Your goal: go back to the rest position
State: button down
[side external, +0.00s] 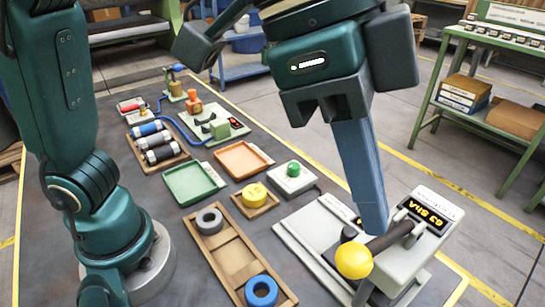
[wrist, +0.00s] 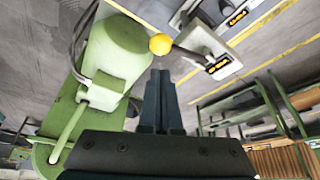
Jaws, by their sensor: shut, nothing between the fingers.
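My gripper (side external: 375,228) points down in the side external view, its blue-grey fingers closed together with nothing between them. Its tips appear just above or behind the dark lever of a grey press-like device (side external: 408,262); I cannot tell if they touch. The lever ends in a yellow ball knob (side external: 354,261). The device has a lit display (side external: 430,215). In the wrist view the shut fingers (wrist: 160,74) show at the centre, with the yellow knob (wrist: 160,44) just beyond them and the lever running right to the display (wrist: 218,65).
On the dark table stand a green tray (side external: 193,183), an orange tray (side external: 243,160), a green-button box (side external: 292,179) and a wooden tray (side external: 232,262) with grey and blue rings. A rack of cylinders (side external: 158,150) lies farther back. A green machine (wrist: 118,52) fills the wrist view's left.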

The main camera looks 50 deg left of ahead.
jog(key=shift+r, duration=0.5)
jog(key=shift+w+a, duration=0.15)
jog(key=w+a+n+t+y, duration=0.15)
jog(key=a+n, duration=0.35)
jog(key=a, duration=0.8)
jog(key=s+a+f+n+t+y, duration=0.1)
jog(key=s+a+f+n, duration=0.1)
jog(key=a+f+n, duration=0.1)
jog(key=s+a+f+n+y, duration=0.1)
jog(key=s+a+f+n, duration=0.1)
jog(key=a+f+n, duration=0.2)
notch_tip(320, 180, down, 4)
jog(key=shift+s+a+r+t, duration=0.2)
jog(key=shift+s+a+t, duration=0.15)
jog(key=shift+a, duration=0.8)
